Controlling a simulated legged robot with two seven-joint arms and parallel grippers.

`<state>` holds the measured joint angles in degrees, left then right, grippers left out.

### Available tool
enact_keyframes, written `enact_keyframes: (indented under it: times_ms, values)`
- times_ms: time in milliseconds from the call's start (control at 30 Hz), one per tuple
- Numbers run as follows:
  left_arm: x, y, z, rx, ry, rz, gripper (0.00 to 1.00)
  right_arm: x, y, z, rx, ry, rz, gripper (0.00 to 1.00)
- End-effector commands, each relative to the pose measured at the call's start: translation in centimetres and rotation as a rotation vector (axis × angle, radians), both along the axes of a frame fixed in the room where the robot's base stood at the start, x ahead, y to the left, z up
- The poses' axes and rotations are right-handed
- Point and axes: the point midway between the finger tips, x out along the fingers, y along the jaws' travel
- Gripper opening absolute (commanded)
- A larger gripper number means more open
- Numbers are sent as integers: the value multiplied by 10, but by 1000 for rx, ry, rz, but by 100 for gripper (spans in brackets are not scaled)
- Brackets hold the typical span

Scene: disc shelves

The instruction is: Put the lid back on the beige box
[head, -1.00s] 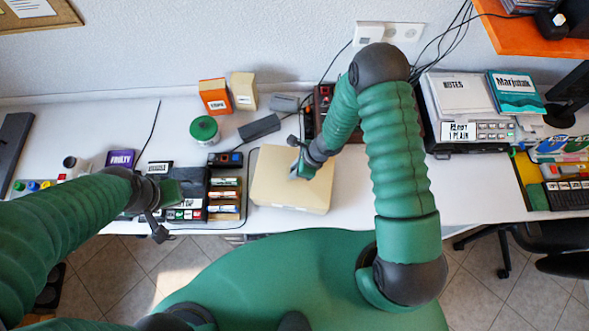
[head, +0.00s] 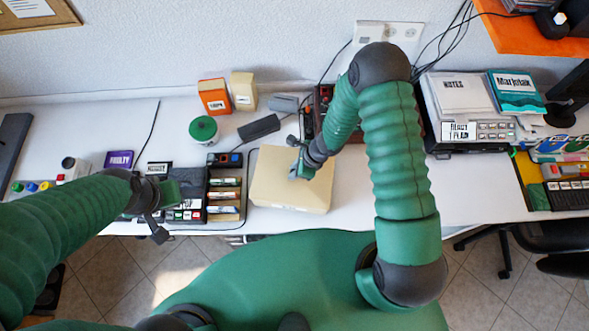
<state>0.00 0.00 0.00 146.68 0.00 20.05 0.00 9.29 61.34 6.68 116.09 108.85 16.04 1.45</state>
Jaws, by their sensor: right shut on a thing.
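The beige box (head: 288,202) stands on the white table near its front edge. Its top is covered by a flat beige surface, the lid (head: 275,178); I cannot tell from this view whether the lid sits fully down.
A rack of small boxes (head: 225,192) stands close left of the beige box. Behind are a green tin (head: 203,129), an orange carton (head: 214,97) and dark blocks (head: 259,128). A machine with papers (head: 478,132) stands right.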

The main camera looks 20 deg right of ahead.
Motion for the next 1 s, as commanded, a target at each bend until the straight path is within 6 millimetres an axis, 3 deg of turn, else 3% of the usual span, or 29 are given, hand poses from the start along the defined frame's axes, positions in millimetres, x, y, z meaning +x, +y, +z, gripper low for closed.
enact_keyframes:
  times_ms: [1000]
  values:
    - [0,0,-8,0,0,0,0,1,0,-3,0,0,0,0]
